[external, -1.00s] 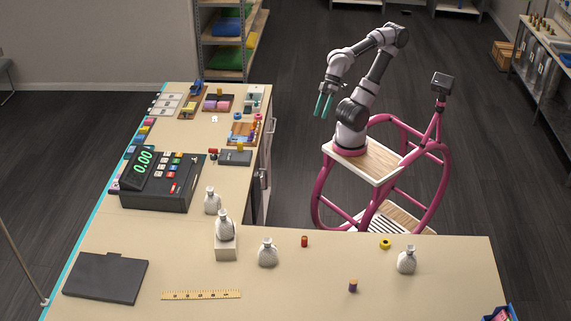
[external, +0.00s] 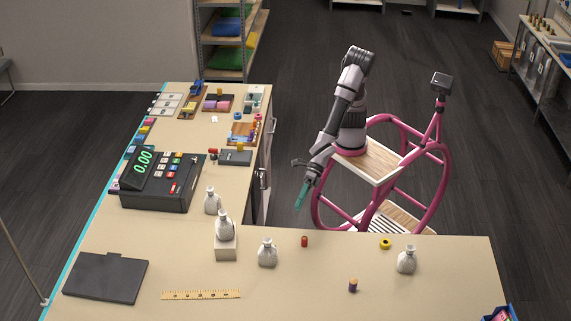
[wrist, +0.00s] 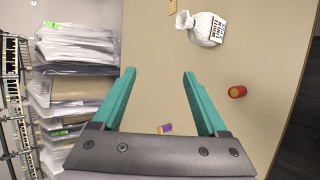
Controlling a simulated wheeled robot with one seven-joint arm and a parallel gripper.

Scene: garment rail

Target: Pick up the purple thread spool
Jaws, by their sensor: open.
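The purple thread spool (external: 353,286) stands on the front part of the counter (external: 440,295) in the external view, right of centre. In the wrist view the purple spool (wrist: 165,129) shows small between the finger bases, just beyond the gripper's dark body. My gripper (external: 299,208) has teal fingers, points down and hangs just beyond the counter's far edge, apart from the spool. In the wrist view my gripper (wrist: 158,75) is open, with nothing between its fingertips.
A red spool (external: 304,242) stands near the counter edge, close to my gripper. A yellow spool (external: 385,243) and a white sack (external: 407,259) stand to the right. Another sack (external: 267,252) stands left of the red spool. Clear counter surrounds the purple spool.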

